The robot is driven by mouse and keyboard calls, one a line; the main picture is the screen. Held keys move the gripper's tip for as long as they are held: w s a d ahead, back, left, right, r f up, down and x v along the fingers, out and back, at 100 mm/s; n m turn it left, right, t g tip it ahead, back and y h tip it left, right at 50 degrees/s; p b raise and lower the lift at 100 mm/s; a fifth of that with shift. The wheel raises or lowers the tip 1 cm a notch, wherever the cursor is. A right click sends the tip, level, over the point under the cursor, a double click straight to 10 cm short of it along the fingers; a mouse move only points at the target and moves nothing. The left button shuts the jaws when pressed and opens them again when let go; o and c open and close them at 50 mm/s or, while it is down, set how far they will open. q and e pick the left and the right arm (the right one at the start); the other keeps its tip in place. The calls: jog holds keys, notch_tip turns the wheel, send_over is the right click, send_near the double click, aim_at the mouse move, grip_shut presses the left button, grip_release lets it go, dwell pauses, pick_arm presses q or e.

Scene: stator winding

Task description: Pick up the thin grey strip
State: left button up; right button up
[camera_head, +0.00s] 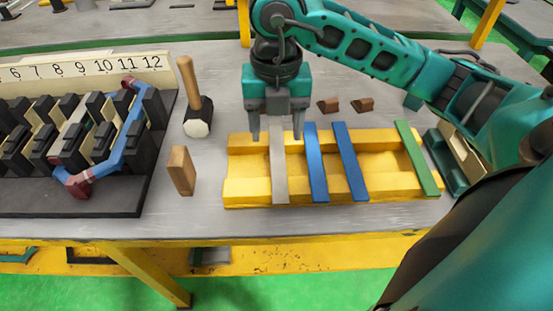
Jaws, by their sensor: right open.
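The thin grey strip (279,175) lies across the yellow tray (245,188), left of the blue strips. My right gripper (276,134) hangs open over the far end of the grey strip, fingers pointing down. One finger is on each side of the strip in the picture. The gripper's body hides what is behind it. I cannot tell whether the fingers touch the strip or the tray. My left gripper is not in view.
Two blue strips (316,163) and a green strip (416,158) lie across the same tray. A mallet (197,112) and a wooden block (181,170) stand to the left, beside the numbered stator (75,140). Small brown wedges (328,105) lie behind the tray.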

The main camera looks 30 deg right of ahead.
aim_at(278, 164)
jog(key=f, duration=0.7)
jog(key=shift+s+d+f, duration=0.1)
jog(key=shift+s, duration=0.1)
jog(key=shift+c, duration=0.3)
grip_shut()
